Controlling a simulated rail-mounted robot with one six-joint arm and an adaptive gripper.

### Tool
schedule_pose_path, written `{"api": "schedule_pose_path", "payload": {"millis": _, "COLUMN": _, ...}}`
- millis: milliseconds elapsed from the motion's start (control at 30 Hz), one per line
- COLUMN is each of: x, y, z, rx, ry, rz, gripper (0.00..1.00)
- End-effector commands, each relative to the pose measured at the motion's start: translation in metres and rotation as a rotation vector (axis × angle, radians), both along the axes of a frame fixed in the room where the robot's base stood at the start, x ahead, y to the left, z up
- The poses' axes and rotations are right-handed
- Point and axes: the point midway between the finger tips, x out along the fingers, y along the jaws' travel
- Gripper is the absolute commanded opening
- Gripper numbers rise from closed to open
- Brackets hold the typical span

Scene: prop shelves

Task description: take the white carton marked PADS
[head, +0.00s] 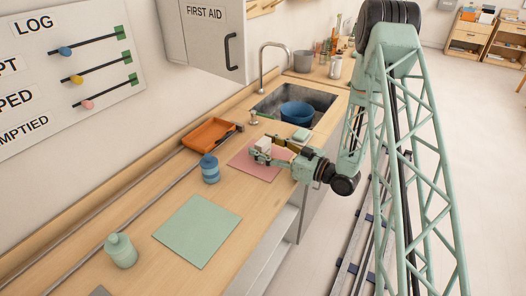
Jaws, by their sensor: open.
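A small whitish block (263,144) stands over the pink mat (243,166) on the counter, right at my gripper; no marking on it can be read at this size. My gripper (260,152) is open and reaches in from the right, low over the pink mat. Its fingers are at the whitish block and partly cover it. I cannot tell whether the block is between the fingers or just beside them, or whether they touch it. A closed white cabinet marked FIRST AID (204,40) hangs on the wall above.
An orange tray (207,134) and a blue jar (210,170) stand left of the gripper. A sink with a blue basin (297,112) lies behind. A green mat (197,231) is bare, with a pale green jar (121,251) nearer. A metal rail runs along the counter's back.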

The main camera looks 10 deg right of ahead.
Motion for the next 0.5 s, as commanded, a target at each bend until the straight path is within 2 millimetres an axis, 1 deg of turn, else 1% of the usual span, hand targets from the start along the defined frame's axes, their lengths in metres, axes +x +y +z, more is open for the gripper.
{"api": "schedule_pose_path", "payload": {"millis": 433, "x": -0.0002, "y": -0.0003, "z": -0.0001, "rx": 0.0, "ry": 0.0, "rz": 0.0, "gripper": 0.56}}
{"api": "schedule_pose_path", "payload": {"millis": 500, "x": -0.0002, "y": -0.0003, "z": -0.0001, "rx": 0.0, "ry": 0.0, "rz": 0.0, "gripper": 0.49}}
